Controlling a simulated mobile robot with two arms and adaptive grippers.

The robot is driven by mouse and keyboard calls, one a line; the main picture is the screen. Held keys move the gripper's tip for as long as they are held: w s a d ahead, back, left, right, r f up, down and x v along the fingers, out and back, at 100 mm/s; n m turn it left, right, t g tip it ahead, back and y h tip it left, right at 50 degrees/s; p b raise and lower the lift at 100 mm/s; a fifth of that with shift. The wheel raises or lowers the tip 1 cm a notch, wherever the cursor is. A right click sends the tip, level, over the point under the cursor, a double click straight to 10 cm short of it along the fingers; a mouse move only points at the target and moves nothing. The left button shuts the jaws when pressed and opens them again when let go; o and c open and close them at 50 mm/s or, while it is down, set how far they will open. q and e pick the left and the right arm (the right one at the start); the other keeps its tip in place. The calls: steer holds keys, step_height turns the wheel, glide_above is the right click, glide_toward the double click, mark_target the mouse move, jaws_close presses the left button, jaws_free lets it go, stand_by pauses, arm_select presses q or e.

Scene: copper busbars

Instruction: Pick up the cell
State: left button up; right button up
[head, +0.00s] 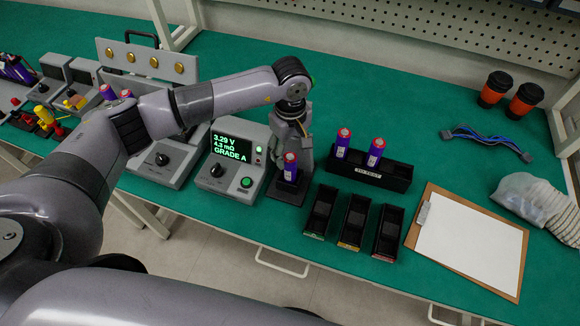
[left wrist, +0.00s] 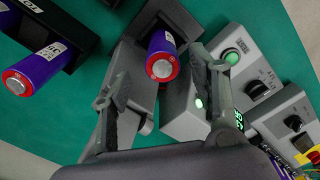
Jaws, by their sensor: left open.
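A purple cell (head: 290,168) with a red top ring stands upright in the dark cradle (head: 288,188) beside the tester (head: 229,158), whose screen reads 3.29 V, 4.3 mΩ, GRADE A. My left gripper (head: 298,128) points down just above and behind this cell. In the left wrist view the cell (left wrist: 162,57) shows its top between the two spread fingers of the left gripper (left wrist: 158,78), with gaps to both. The left gripper is open and empty. Two more purple cells (head: 342,142) (head: 376,152) stand in the black TO TEST rack (head: 368,174).
Three black bins (head: 354,219) sit in front of the rack. A clipboard (head: 470,243), a blue cable (head: 487,138), a bagged roll (head: 530,198) and orange-black cups (head: 524,99) are to the right. Green bench surface lies clear behind the rack.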

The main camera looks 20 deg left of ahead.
mark_target(290, 156)
arm_select(q)
steer(key=f+p, duration=0.1)
steer(key=f, duration=0.2)
steer(key=shift+s+f+p, duration=0.2)
steer(key=shift+f+p, duration=0.15)
steer(key=shift+f, duration=0.5)
arm_select(e)
steer(key=shift+s+r, duration=1)
steer(key=shift+s, duration=0.2)
arm_select(q)
steer(key=shift+c, duration=0.5)
arm_select(e)
steer(key=shift+w+a, duration=0.1)
arm_select(q)
steer(key=c, duration=0.4)
jaws_close()
arm_select(e)
steer(key=shift+w, duration=0.25)
